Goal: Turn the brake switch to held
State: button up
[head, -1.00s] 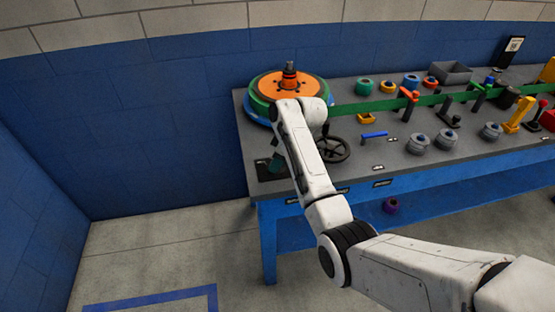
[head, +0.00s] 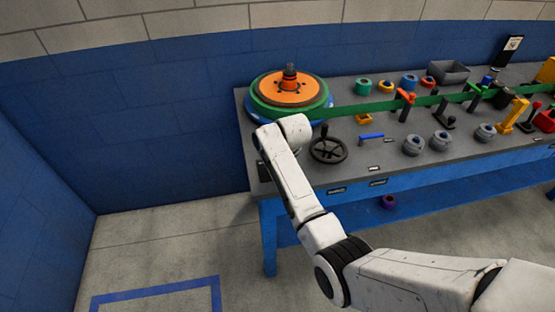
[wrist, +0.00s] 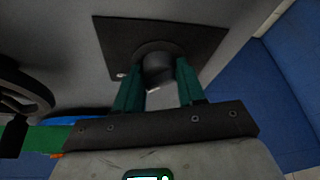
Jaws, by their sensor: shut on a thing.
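The brake switch appears to be a dark round knob (wrist: 158,70) on a black square plate (wrist: 112,38) in the wrist view. My gripper (wrist: 160,78) has its two teal fingers on either side of the knob, shut on it. The knob's pointer and any position marks cannot be made out, so its setting is unclear. In the head view my arm covers the gripper and the knob, at the near left corner of the bench.
A black handwheel (head: 328,150) stands close to the right of my arm; it also shows in the wrist view (wrist: 22,98). Behind is an orange and green reel (head: 262,98). A green strip (head: 350,109) runs across the grey bench (head: 375,183). Floor left of the bench is clear.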

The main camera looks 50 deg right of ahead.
jog(key=shift+m, duration=0.5)
jog(key=shift+h, duration=0.3)
jog(key=o, duration=1)
jog(key=shift+r, duration=0.1)
jog(key=v, duration=1)
jog(key=shift+a+r, duration=0.1)
jog(key=shift+r, duration=0.2)
jog(key=shift+s, duration=0.1)
